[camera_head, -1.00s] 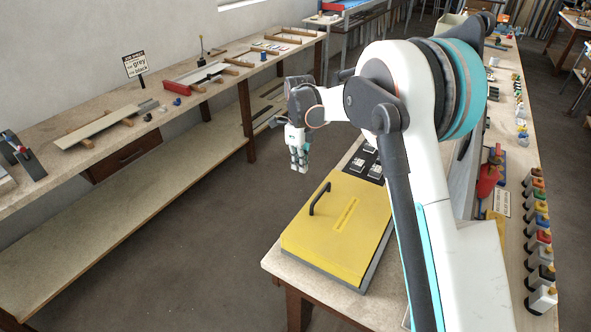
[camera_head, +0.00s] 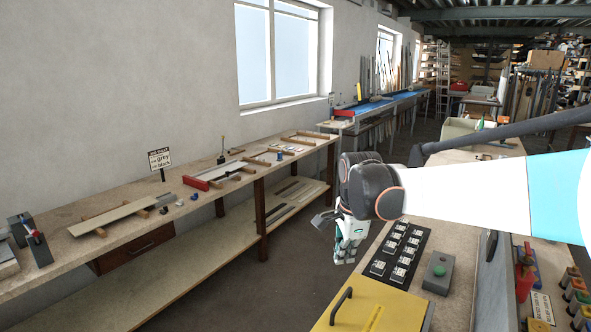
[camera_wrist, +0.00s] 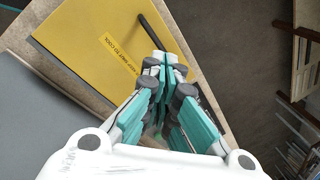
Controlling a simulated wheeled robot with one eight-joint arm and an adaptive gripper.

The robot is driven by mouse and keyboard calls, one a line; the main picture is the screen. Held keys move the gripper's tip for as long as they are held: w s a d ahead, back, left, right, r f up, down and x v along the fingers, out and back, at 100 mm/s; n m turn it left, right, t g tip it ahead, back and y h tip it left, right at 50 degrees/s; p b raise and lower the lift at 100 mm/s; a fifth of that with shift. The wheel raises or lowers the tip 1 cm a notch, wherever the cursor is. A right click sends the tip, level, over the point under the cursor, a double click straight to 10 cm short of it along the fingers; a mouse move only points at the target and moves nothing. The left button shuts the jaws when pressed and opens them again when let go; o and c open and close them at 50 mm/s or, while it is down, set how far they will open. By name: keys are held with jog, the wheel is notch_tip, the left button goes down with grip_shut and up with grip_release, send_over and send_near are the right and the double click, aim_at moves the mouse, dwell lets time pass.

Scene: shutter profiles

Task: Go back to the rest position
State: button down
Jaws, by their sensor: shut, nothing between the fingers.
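My gripper (camera_head: 345,252) is at the end of my arm, pointing down, in front of the near bench's left edge in the head view. In the wrist view my gripper (camera_wrist: 166,62) shows its two teal-padded fingers with the tips together and nothing between them. Below the fingers lies the yellow lid (camera_wrist: 85,35) with a black handle and a printed strip. The yellow lid also shows at the bottom of the head view (camera_head: 385,305). The gripper is apart from it.
A black panel with several silver pieces (camera_head: 397,252) and a grey box with a green button (camera_head: 438,272) lie on the near bench. A long wall bench (camera_head: 115,225) holds profiles, a sign (camera_head: 160,160) and a red-ended fixture (camera_head: 197,183). Open floor separates the benches.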

jog(key=s+d+n+t+b, duration=0.1)
jog(key=s+d+n+b, duration=0.1)
jog(key=s+n, duration=0.35)
jog(key=s+d+n+t+b, duration=0.1)
jog(key=s+d+n, duration=0.15)
jog(key=s, duration=0.55)
jog(key=s+d+f+n+t+b, duration=0.1)
jog(key=s+f+n, duration=0.2)
jog(key=s, duration=0.3)
jog(key=s+d+f+n+t+b, duration=0.1)
jog(key=s+d+f+n+b, duration=0.1)
jog(key=s+n, duration=0.3)
jog(key=shift+s+d+f+t, duration=0.2)
jog(key=shift+s+f+t, duration=0.2)
jog(key=shift+s+f, duration=0.65)
